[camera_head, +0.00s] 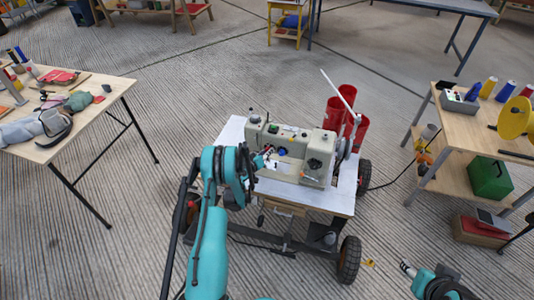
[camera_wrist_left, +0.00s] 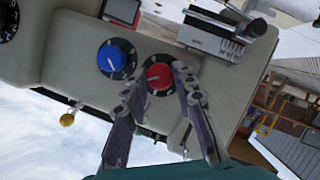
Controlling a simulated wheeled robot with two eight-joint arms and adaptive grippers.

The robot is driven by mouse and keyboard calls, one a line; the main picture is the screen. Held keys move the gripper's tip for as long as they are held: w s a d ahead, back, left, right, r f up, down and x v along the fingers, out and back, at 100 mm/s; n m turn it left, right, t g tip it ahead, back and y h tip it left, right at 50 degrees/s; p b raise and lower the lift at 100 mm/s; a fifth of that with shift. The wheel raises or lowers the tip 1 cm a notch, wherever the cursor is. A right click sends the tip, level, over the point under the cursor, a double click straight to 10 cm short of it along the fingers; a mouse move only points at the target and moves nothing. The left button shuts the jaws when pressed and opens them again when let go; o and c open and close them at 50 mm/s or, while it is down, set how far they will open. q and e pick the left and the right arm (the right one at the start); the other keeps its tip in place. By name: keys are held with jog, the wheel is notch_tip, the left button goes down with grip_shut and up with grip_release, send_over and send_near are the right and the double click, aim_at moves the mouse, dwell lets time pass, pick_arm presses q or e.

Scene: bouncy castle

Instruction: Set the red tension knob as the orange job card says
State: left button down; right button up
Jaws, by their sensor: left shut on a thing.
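The beige sewing machine (camera_head: 312,146) stands on a white-topped wheeled cart (camera_head: 335,203) in the head view. In the left wrist view, the red tension knob (camera_wrist_left: 159,76) sits on the machine's face beside a blue knob (camera_wrist_left: 112,58). Dark dials with pale marks ring both knobs; the red knob's setting is too small to read. My left gripper (camera_wrist_left: 160,82) has one finger on each side of the red knob and is shut on it. My right gripper (camera_head: 407,268) is low at the right of the head view, away from the machine; its jaws are unclear. I cannot make out an orange job card.
Red bins (camera_head: 360,128) stand behind the machine. A workbench (camera_head: 90,132) with cloth and tools is at left. Another bench (camera_head: 462,138) with thread cones and a green box (camera_head: 489,178) is at right. A cable runs from the cart to the right bench.

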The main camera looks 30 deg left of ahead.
pick_arm(q)
jog(key=shift+f+n+t+h, duration=0.1)
jog(key=shift+n+t+h, duration=0.25)
jog(key=shift+n, duration=0.45)
jog(key=shift+s, duration=0.1)
jog(key=c, duration=1.2)
grip_release()
notch_tip(320, 180, up, 10)
